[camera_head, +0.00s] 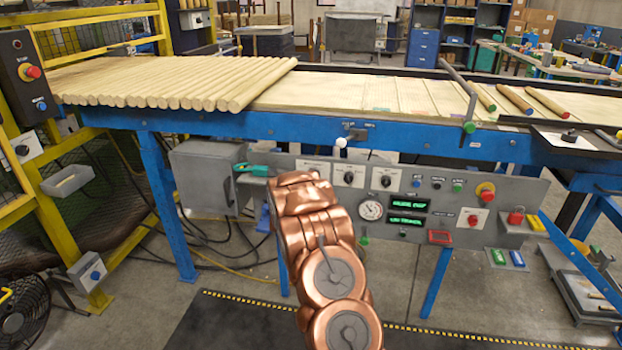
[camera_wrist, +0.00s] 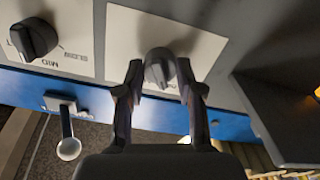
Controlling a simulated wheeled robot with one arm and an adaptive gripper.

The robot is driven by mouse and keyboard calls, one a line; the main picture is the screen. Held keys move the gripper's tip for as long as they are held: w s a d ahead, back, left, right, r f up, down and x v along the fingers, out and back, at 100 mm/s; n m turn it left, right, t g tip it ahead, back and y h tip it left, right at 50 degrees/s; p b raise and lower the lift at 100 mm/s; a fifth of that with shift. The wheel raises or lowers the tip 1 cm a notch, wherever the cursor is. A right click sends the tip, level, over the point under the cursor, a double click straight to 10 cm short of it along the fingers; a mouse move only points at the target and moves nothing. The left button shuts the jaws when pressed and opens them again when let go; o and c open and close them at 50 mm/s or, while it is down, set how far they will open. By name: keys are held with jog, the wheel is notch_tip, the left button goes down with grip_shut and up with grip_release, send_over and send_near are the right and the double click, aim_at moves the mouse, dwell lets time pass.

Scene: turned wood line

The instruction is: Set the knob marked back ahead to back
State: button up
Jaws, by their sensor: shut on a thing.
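In the wrist view, my gripper (camera_wrist: 160,88) is shut on a dark grey knob (camera_wrist: 160,66), one finger on each side of it. The knob sits on a white plate (camera_wrist: 118,40) on the grey panel, and its pointer line faces down in that picture. The plate's lettering is too small or hidden to read, so I cannot confirm the back and ahead marks. In the head view, my copper arm hides this knob and my fingertips; only the top of the plate (camera_head: 316,165) shows.
A second black knob (camera_wrist: 34,40), with "MID" and "SLOW" lettering, sits beside it; it also shows in the head view (camera_head: 349,177). A white-balled lever (camera_head: 341,142) stands close by. A gauge (camera_head: 371,210), green displays (camera_head: 406,203) and a red stop button (camera_head: 485,191) lie to the right.

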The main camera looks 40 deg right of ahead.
jog(key=o, duration=1.1)
jog(key=shift+o, duration=0.2)
jog(key=shift+a, duration=0.1)
jog(key=v, duration=1.1)
jog(key=shift+s+a, duration=0.2)
jog(key=shift+a, duration=0.15)
